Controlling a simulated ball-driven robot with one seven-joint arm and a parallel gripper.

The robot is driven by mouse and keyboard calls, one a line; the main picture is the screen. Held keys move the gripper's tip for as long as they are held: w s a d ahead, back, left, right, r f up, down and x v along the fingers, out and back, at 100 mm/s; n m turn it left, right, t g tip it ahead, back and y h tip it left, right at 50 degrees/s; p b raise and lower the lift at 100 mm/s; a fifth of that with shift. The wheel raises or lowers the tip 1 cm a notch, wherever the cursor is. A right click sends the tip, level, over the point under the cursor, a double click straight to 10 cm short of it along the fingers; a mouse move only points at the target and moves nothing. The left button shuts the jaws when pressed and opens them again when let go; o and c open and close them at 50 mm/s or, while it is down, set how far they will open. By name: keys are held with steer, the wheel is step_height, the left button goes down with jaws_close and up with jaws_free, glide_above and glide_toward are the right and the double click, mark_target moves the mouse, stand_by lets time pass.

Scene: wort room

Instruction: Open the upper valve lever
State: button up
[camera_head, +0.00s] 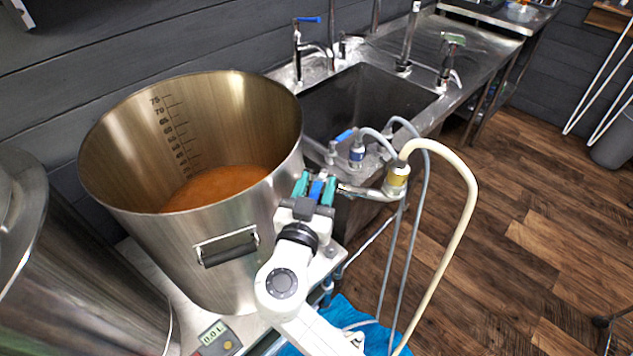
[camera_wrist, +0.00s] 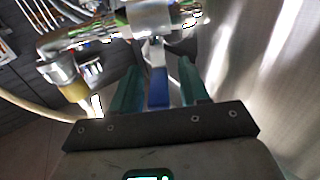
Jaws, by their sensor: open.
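A blue valve lever (camera_head: 317,190) sits on a metal valve at the right side of the large steel kettle (camera_head: 240,215). My gripper (camera_head: 317,178) is open, with its two teal fingers on either side of this lever. In the wrist view the blue lever (camera_wrist: 157,88) lies between the fingers, with a gap showing at each side. The metal valve body (camera_wrist: 152,18) is just beyond the fingertips. A yellow-banded hose fitting (camera_head: 397,178) joins the valve outlet to a cream hose. A second blue lever (camera_head: 345,135) is farther back, near the sink.
The kettle holds orange-brown liquid (camera_head: 215,187). The cream hose (camera_head: 470,190) and grey hoses loop down at the right of my arm. A sink (camera_head: 365,100) with taps stands behind. Another steel vessel (camera_head: 75,285) is at left. The wooden floor at right is mostly clear.

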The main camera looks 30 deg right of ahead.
steer(key=shift+d, duration=0.1)
steer(key=shift+c, duration=0.4)
jaws_close()
